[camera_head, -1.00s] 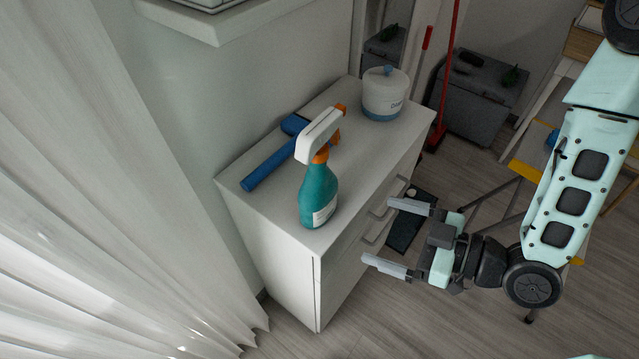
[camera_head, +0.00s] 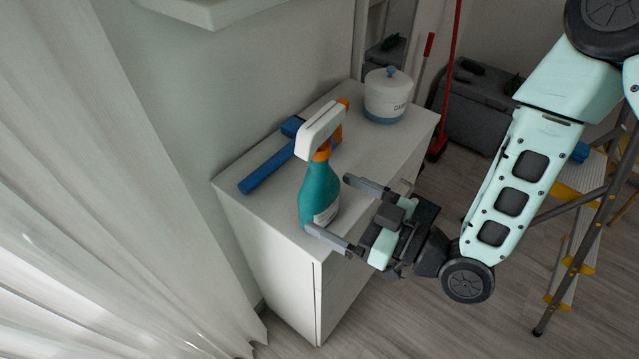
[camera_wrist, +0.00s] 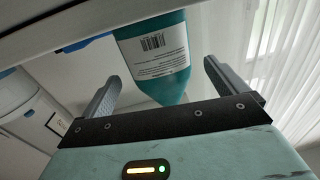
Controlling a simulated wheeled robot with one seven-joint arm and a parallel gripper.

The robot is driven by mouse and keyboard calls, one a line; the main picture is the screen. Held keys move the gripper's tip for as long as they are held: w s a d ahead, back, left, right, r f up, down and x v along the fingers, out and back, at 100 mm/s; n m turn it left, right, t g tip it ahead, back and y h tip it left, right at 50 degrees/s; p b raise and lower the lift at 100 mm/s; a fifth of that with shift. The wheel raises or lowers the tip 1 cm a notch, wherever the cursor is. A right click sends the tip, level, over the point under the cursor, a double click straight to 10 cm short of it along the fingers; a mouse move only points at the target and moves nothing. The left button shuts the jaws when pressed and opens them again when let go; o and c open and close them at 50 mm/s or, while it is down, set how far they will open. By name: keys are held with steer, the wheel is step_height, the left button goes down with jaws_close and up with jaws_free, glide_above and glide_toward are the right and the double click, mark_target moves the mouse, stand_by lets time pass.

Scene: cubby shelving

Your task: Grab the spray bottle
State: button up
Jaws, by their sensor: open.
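The spray bottle (camera_head: 319,195) has a teal body, a white head and orange parts. It stands upright on the white cabinet (camera_head: 240,208), near its front edge. My gripper (camera_head: 326,206) is open and empty, with its two fingers pointing at the bottle's lower body from the right. In the head view one fingertip is near the bottle's base and the other is farther back, to its right. In the wrist view the bottle's labelled body (camera_wrist: 155,58) shows between the two fingers (camera_wrist: 160,80). I cannot tell whether a finger touches it.
A blue-handled tool (camera_head: 268,168) lies behind the bottle. A white lidded canister (camera_head: 386,98) stands at the cabinet's far end. A pale curtain (camera_head: 110,200) hangs at the left. A stepladder (camera_head: 585,200) stands at the right.

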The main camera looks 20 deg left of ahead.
mark_target(310, 188)
steer(key=x, duration=0.1)
steer(key=p+x, duration=0.1)
steer(key=x, duration=0.1)
steer(key=p+x, duration=0.1)
steer(key=x, duration=0.1)
steer(key=shift+a+r, duration=0.25)
steer(key=shift+r, duration=0.15)
steer(key=shift+w+a+f, duration=0.1)
steer(key=shift+a, duration=0.2)
steer(key=shift+c, duration=0.4)
steer(key=c, duration=1.4)
